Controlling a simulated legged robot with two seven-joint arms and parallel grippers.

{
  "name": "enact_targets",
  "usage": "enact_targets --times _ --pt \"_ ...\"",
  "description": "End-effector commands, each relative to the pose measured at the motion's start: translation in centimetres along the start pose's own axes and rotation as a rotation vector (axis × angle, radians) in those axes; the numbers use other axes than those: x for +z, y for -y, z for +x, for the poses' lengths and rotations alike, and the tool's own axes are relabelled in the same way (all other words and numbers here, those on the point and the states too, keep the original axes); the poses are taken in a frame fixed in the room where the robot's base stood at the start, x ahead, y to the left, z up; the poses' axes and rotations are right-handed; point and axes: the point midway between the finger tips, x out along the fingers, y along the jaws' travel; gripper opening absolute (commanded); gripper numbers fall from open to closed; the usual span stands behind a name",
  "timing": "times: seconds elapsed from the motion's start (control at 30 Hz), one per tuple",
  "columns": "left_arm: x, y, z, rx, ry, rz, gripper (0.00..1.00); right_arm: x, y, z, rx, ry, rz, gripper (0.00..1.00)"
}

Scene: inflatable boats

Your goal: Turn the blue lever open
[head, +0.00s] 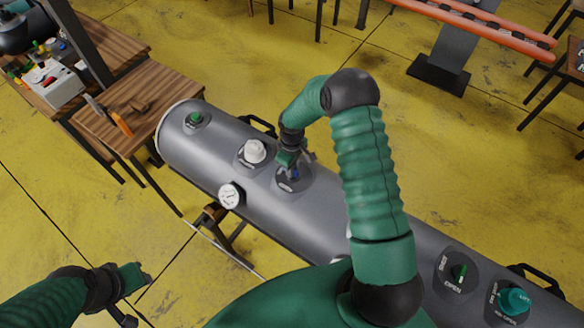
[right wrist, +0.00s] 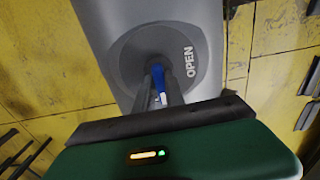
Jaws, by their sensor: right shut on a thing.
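The blue lever (right wrist: 158,78) sits on a dark round plate (right wrist: 186,82) marked OPEN, on a grey inflatable tube (head: 275,220). In the right wrist view the lever stands between my right gripper's fingers (right wrist: 163,95), which are shut on it. In the head view my right gripper (head: 292,163) reaches down onto the lever's plate, and only a bit of blue (head: 295,174) shows beneath it. My left gripper (head: 135,290) hangs at the lower left, away from the tube, with its fingers apart and nothing between them.
A white knob (head: 255,151), a pressure gauge (head: 230,195) and a green valve (head: 195,119) sit on the tube to the left of the lever. A green lever (head: 461,273) and a teal knob (head: 515,301) are at its right end. A wooden table (head: 165,90) stands behind left.

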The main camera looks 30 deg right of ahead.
Motion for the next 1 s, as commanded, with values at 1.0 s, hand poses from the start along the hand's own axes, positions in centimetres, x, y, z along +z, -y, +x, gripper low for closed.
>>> enact_targets --times 1.0 --pt "0.13 0.00 0.58 0.000 0.000 0.000 0.36 0.16 0.20 -0.19 0.006 -0.001 -0.735 0.00"
